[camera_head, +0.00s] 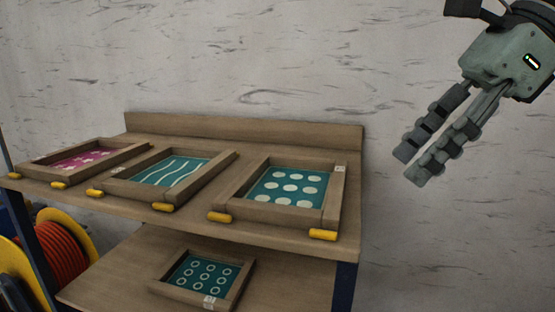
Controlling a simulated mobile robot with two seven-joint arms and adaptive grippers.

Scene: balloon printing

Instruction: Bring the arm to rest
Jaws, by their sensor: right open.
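My right gripper (417,166) hangs in the upper right of the head view, in front of the grey wall. Its two long dark fingers point down and to the left, lie close together in the picture, and hold nothing. It is to the right of the wooden shelf (240,235) and apart from it. My left gripper is not in the view.
On the top shelf stand a pink framed screen (85,158), a teal one with wavy lines (170,172) and a teal one with dots (287,187). A teal screen with rings (203,274) lies below. An orange reel (62,250) is at left.

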